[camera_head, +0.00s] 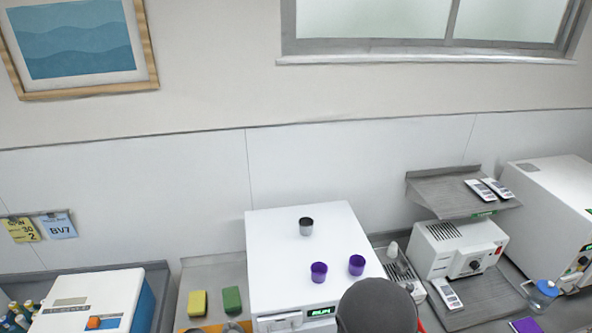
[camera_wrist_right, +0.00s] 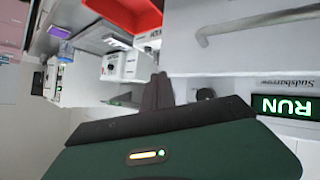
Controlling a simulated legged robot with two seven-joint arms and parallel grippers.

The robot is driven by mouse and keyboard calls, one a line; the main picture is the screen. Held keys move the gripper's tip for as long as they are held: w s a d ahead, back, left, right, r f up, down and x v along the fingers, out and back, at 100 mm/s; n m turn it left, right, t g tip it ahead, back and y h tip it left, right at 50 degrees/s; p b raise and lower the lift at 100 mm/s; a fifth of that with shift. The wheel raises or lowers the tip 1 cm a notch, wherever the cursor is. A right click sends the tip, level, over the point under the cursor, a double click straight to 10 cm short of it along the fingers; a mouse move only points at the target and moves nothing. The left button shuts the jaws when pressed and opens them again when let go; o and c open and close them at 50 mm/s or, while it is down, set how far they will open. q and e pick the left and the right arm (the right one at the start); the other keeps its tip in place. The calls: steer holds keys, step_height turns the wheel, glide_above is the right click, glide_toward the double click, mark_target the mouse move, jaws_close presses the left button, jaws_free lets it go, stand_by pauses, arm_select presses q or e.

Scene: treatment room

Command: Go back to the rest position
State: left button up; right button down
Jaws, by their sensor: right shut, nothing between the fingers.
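My right gripper (camera_wrist_right: 158,78) shows in the right wrist view, its two dark fingers together with nothing between them. Its dark green body with a small lit indicator fills the bottom of that view. The fingers are near the front of a white machine (camera_wrist_right: 225,90) with a lit green RUN display (camera_wrist_right: 287,106), which appears upside down. I cannot tell how far apart they are. In the head view no gripper fingers show. A dark rounded shape (camera_head: 378,306) at the bottom hides part of the counter. My left gripper is in neither view.
A white machine (camera_head: 285,235) carries two purple cups (camera_head: 319,272) and a dark-topped cup (camera_head: 306,226). Yellow (camera_head: 197,303) and green (camera_head: 232,300) sponges lie left of it. More white devices (camera_head: 458,248) stand right. A red tray (camera_wrist_right: 130,12) shows in the wrist view.

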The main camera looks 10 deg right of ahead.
steer(key=s+a+r+n+g+y, duration=0.1)
steer(key=s+a+r+g+y, duration=0.4)
steer(key=a, duration=0.3)
steer(key=s+r+n+g+y, duration=0.2)
steer(key=s+r, duration=0.2)
steer(key=s, duration=0.5)
step_height(320, 180, down, 18)
steer(key=b, duration=1.7)
steer(key=shift+s+d+r, duration=0.1)
steer(key=shift+s+r, duration=0.05)
steer(key=shift+s, duration=0.05)
steer(key=shift+w, duration=0.1)
